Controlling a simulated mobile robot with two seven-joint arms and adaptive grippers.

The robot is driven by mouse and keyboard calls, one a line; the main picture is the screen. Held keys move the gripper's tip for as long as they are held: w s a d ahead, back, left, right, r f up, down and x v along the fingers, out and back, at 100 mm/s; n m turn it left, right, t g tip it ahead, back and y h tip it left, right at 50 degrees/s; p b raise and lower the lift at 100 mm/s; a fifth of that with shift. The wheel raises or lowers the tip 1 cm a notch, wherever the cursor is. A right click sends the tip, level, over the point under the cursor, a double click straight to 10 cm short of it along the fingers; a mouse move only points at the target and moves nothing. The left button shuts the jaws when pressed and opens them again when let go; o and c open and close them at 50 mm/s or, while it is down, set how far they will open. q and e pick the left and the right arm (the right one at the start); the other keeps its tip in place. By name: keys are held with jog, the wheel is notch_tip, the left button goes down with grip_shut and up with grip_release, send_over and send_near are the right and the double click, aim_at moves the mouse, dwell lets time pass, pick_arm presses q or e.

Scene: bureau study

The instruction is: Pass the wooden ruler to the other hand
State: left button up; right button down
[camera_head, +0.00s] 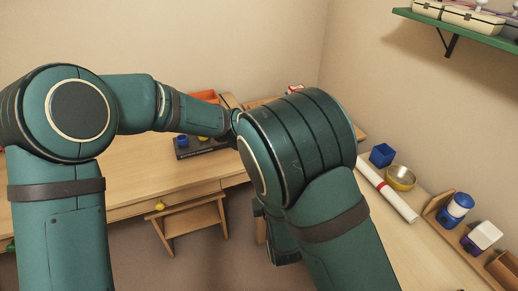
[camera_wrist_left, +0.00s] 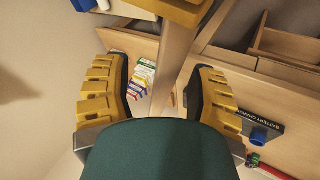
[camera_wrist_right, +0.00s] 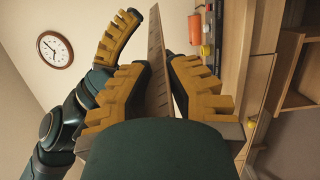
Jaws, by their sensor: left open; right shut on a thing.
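The wooden ruler (camera_wrist_right: 156,45) is a long, thin strip with edge markings. In the right wrist view my right gripper (camera_wrist_right: 158,78) is shut on it, and the ruler stands out past the fingertips. In the left wrist view the ruler (camera_wrist_left: 178,55) runs down between the spread fingers of my left gripper (camera_wrist_left: 157,78), which is open and apart from it on both sides. Yellow finger pads of my right gripper (camera_wrist_left: 188,10) show at the top there. In the head view my right arm hides the ruler and both grippers.
A wooden desk (camera_head: 125,180) lies below, with a dark battery charger (camera_head: 198,150) on it. A small stool (camera_head: 190,220) stands in front. The side desk on the right bears a rolled paper (camera_head: 388,190), a brass bowl (camera_head: 401,178) and a blue box (camera_head: 382,155).

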pick_arm(q)
jog(key=shift+w+d+f, duration=0.2)
jog(key=shift+f, duration=0.15)
grip_shut()
jog(key=shift+d, duration=0.1)
pick_arm(e)
jog(key=c, duration=1)
grip_release()
